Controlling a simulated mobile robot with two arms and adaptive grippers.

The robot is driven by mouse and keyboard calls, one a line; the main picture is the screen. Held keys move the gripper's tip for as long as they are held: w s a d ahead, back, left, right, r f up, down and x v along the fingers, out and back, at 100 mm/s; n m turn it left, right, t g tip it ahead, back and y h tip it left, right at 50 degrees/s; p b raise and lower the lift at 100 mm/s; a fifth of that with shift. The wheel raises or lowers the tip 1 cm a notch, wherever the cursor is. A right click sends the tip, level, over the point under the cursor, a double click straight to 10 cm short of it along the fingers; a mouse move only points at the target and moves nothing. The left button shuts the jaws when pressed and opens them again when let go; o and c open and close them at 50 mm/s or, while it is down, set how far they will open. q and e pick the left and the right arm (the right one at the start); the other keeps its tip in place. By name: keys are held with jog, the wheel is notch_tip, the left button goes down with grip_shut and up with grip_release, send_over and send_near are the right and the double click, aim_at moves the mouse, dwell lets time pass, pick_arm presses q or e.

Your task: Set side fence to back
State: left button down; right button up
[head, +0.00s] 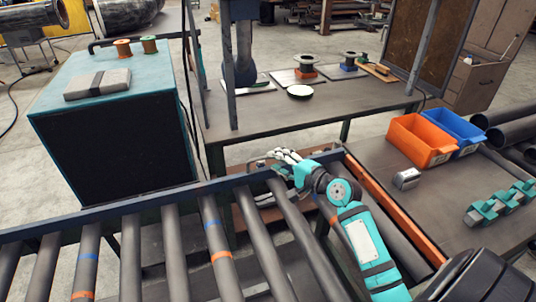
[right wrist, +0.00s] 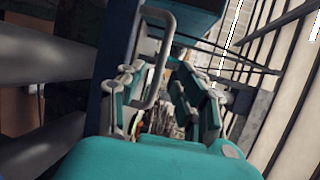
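The side fence (head: 130,204) is a long dark blue rail along the far side of the roller conveyor. It also shows in the right wrist view as a dark blue bar (right wrist: 117,50) on the left. A grey U-shaped handle (right wrist: 170,55) stands out from it. My right gripper (head: 284,167) is at the rail's right part in the head view. In the right wrist view its fingers (right wrist: 165,100) are apart, with the handle's lower end between them, close to the left finger. Contact cannot be told. My left gripper is not in view.
The conveyor rollers (head: 175,255) lie in front of the rail. A teal-topped cabinet (head: 60,95) stands behind on the left, a work table (head: 260,120) behind in the middle. On the right a bench (head: 440,205) holds an orange bin (head: 415,142) and a blue bin (head: 460,128).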

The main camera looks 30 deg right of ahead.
aim_at(270, 168)
jog(key=x, duration=0.4)
jog(key=shift+w, duration=0.3)
jog(key=shift+f, duration=0.1)
grip_shut()
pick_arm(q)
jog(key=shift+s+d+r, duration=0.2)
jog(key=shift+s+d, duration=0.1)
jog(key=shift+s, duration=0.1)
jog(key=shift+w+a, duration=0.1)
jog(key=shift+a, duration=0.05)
